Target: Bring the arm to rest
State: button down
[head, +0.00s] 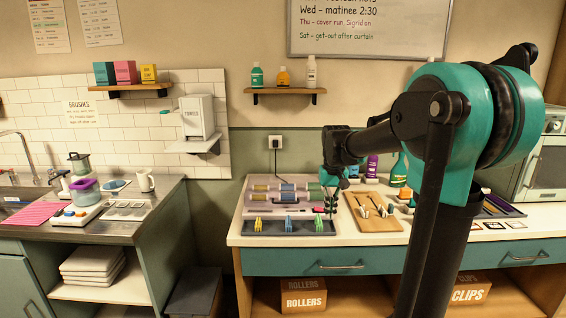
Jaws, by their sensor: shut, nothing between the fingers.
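My arm rises in the right half of the head view and reaches left over the wooden counter (240,238). My gripper (331,208) hangs fingers down above the counter, between the roller set (278,211) and the wooden board (371,224). Its fingers look dark and close together, with nothing seen between them. I cannot tell whether the fingertips touch anything below. Part of the counter's right side is hidden behind my arm.
A dark tray (239,230) with yellow, blue and green clips lies at the counter's front. White pieces lie on the wooden board. Bottles, including a green one (399,172), stand behind. A wall shelf (286,91) hangs above. A sink counter (111,227) stands left, across a floor gap.

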jog(key=s+d+f+t, duration=0.2)
jog(key=s+f, duration=0.6)
jog(key=s, duration=0.2)
jog(key=s+d+f+t, duration=0.1)
jog(key=s+f+t, duration=0.1)
jog(key=s+f, duration=0.6)
jog(key=s, duration=0.3)
jog(key=shift+d, duration=0.4)
